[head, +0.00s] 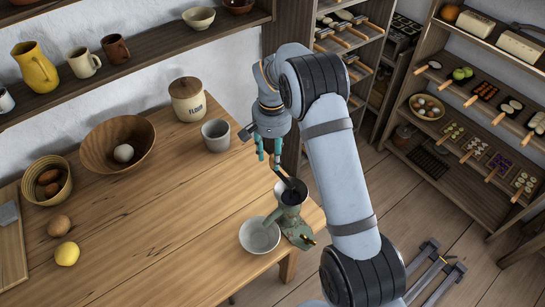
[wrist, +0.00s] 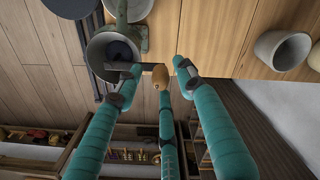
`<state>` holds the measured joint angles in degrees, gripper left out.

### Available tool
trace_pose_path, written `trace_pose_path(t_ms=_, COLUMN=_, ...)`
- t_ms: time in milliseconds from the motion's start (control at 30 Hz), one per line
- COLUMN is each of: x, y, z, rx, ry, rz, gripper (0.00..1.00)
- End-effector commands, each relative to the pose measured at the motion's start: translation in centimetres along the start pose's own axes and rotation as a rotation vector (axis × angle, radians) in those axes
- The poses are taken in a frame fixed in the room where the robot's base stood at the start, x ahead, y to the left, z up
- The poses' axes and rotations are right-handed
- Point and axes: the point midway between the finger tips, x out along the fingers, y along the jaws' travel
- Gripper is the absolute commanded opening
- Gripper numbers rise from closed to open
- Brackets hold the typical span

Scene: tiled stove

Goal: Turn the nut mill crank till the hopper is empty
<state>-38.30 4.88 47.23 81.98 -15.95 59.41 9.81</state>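The green-grey nut mill (head: 291,214) stands at the table's right front corner; its round hopper (wrist: 112,48) shows in the wrist view. The hopper's inside is dark, and I cannot tell what it holds. A dark crank bar (wrist: 146,67) crosses by the hopper rim and ends in a small wooden knob (wrist: 160,77). My gripper (head: 268,157) is above and behind the mill, teal fingers pointing down. In the wrist view its fingers (wrist: 158,70) are spread around the knob, with a visible gap on the right side. A pale bowl (head: 260,236) stands left of the mill.
A grey cup (head: 216,135), a flour jar (head: 187,100) and a wooden bowl (head: 117,146) stand at the table's back. The table's middle is clear. Shelves (head: 480,110) stand at the right.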

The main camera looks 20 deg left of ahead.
Motion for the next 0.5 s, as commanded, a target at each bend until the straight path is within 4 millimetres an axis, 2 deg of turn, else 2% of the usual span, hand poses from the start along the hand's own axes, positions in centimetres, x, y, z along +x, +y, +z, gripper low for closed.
trace_pose_path(t_ms=200, x=2.2, y=0.1, z=0.0, rx=0.002, ry=-0.001, rz=0.000, gripper=0.38)
trace_pose_path(t_ms=500, x=2.7, y=0.1, z=-0.1, rx=0.002, ry=0.000, rz=-0.001, gripper=0.38)
